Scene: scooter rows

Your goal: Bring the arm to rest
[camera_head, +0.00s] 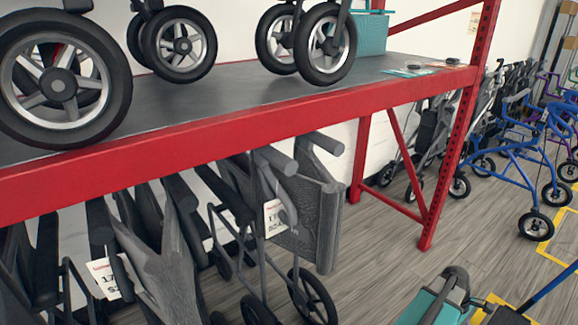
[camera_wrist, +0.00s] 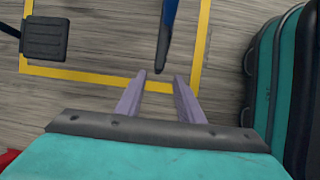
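My gripper (camera_wrist: 160,77) shows in the wrist view with its two pale purple fingers apart. No object is held between them. The fingers point at the wood-look floor, where a blue bar with a dark end (camera_wrist: 164,48) lies in line with the gap between the fingertips. I cannot tell how far below the fingers that bar is. In the head view the fingers cannot be made out.
A red-framed shelf (camera_head: 300,118) holds wheeled items, with folded grey walkers (camera_head: 310,215) under it. A blue walker (camera_head: 500,170) stands at right. Yellow tape (camera_wrist: 90,76) marks the floor. A black pad (camera_wrist: 45,38) is at upper left in the wrist view. Bare floor (camera_head: 385,245) lies between.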

